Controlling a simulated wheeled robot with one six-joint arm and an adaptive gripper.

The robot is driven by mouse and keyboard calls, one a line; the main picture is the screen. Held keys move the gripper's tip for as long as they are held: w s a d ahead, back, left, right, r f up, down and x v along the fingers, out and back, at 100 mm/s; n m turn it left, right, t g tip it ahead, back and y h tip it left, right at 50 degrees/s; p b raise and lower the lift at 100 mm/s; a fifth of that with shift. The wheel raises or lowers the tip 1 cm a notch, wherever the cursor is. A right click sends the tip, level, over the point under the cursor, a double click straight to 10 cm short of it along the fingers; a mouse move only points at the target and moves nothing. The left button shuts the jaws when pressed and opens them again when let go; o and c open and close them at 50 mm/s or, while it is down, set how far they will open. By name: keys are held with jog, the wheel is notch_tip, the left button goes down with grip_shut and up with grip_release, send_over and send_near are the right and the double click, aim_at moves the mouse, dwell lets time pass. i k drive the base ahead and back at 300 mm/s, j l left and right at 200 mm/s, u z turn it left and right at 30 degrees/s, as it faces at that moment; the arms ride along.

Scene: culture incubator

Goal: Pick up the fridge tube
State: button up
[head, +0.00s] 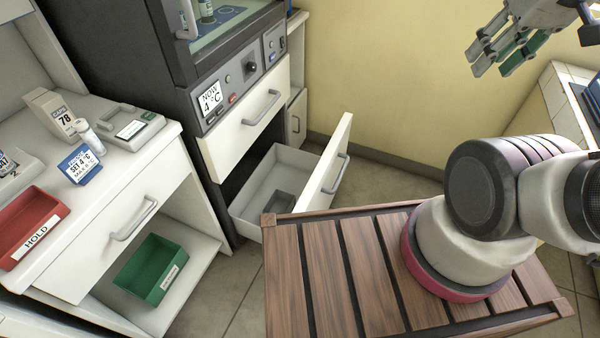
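A small tube with a pale label (207,11) stands inside the dark cabinet, behind its glass front, at the top edge of the head view. Another small white-capped tube (90,138) stands on the left counter beside a blue sign reading "SET 4°C" (81,165). I cannot tell from the labels which one is the fridge tube. The dark cabinet (205,75) has a display reading "NOW 4 °C" (211,99). My gripper (498,66) is at the top right against the yellow wall, far from both tubes. Its fingers are apart with nothing between them.
A drawer (330,165) under the cabinet is pulled out, with a dark grey item inside. A red HOLD tray (32,225) sits on the left counter and a green bin (150,268) on the shelf below.

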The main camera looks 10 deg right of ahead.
aim_at(81, 126)
jog(key=j+u, duration=0.1)
jog(key=u, duration=0.4)
jog(key=i+j+u, duration=0.1)
jog(key=u, duration=0.4)
jog(key=j+u, duration=0.1)
jog(key=u, duration=0.4)
jog(key=i+l, duration=0.05)
